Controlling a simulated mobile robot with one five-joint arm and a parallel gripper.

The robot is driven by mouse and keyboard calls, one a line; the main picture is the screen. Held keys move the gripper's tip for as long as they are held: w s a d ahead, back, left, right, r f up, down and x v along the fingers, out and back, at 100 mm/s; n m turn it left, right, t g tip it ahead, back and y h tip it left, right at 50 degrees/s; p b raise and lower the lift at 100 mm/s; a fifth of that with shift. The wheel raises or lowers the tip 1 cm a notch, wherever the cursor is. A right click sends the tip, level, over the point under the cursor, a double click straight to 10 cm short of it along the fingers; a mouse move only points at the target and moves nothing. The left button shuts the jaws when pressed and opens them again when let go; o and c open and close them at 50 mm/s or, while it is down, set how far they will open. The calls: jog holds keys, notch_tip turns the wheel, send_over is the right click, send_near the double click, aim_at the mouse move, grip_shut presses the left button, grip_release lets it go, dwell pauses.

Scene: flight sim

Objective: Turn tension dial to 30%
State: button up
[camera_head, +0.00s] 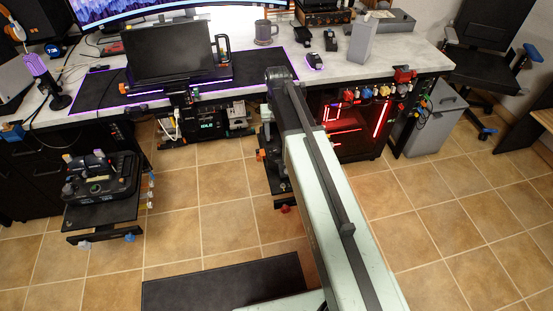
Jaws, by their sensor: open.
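A dark throttle-like control unit (100,174) with levers, small knobs and a green-lit spot sits on a low black stand at the left, in front of the desk. I cannot tell which knob is the tension dial, and no percent marks are readable at this size. My pale green arm runs from the bottom right up to the middle of the view, with its dark far end near the desk's front edge. I cannot make out my gripper's fingers; they do not show apart from the arm. The arm is far to the right of the control unit.
A second dark stand (279,187) is partly hidden behind my arm. The desk (350,75) holds a dark screen (167,50) and mug (265,32). A red-lit computer (340,128) stands under it. A black mat (225,285) lies in front. Tiled floor between the stands is clear.

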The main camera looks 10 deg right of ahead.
aim_at(277, 150)
notch_tip(277, 150, down, 8)
jog(key=b, duration=0.7)
jog(key=shift+b, duration=0.35)
jog(key=shift+r, duration=0.15)
grip_shut()
